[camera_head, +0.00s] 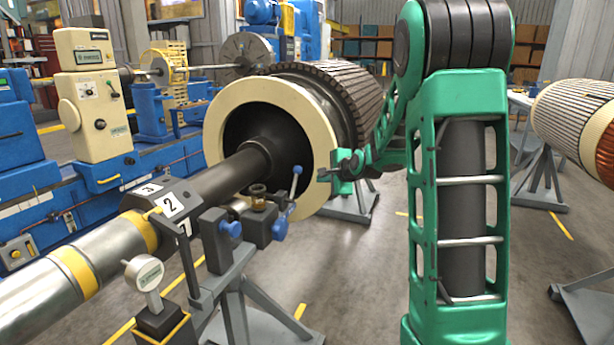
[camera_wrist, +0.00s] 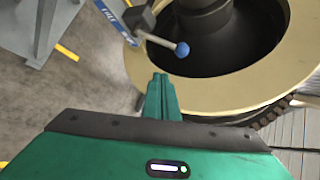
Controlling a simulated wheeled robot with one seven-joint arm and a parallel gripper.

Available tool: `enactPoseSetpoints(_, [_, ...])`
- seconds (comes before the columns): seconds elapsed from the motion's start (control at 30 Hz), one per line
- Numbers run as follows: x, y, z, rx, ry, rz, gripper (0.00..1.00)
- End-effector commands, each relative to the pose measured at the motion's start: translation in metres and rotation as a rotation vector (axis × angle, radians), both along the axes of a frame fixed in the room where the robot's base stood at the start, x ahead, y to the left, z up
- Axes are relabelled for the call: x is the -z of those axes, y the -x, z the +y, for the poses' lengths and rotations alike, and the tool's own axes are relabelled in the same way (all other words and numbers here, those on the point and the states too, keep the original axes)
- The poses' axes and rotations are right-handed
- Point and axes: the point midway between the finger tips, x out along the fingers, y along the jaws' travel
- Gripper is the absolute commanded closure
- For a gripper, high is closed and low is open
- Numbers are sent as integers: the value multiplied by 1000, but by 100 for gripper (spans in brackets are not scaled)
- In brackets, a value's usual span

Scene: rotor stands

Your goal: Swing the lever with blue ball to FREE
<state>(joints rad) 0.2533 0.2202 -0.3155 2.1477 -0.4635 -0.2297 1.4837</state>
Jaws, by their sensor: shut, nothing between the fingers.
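The lever's blue ball (camera_head: 297,169) stands at the top of a thin metal rod, which rises from the dark block on the stand beside the shaft. In the wrist view the blue ball (camera_wrist: 182,49) is just above and right of my fingertips, with its rod running up and left. A blue strip with white lettering (camera_wrist: 118,18) lies beside the rod; I cannot read its word surely. My gripper (camera_head: 325,175) is right of the ball, apart from it, pointing left. In the wrist view my gripper (camera_wrist: 160,78) is shut and empty.
The rotor's cream ring (camera_head: 221,145) is close behind the lever and my gripper. The thick shaft (camera_head: 215,180) runs to the lower left, with a dial gauge (camera_head: 145,274) near it. Another blue knob (camera_head: 231,228) sits on the stand. Open floor (camera_head: 370,290) lies to the right.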

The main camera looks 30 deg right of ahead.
Motion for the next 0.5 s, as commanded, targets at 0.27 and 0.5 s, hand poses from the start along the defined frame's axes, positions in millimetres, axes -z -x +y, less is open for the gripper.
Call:
enactPoseSetpoints(0.27, [-7,-36,-9,76,-160,-135,100])
enactPoseSetpoints(0.5, [-7,-37,-10,78,-163,-139,100])
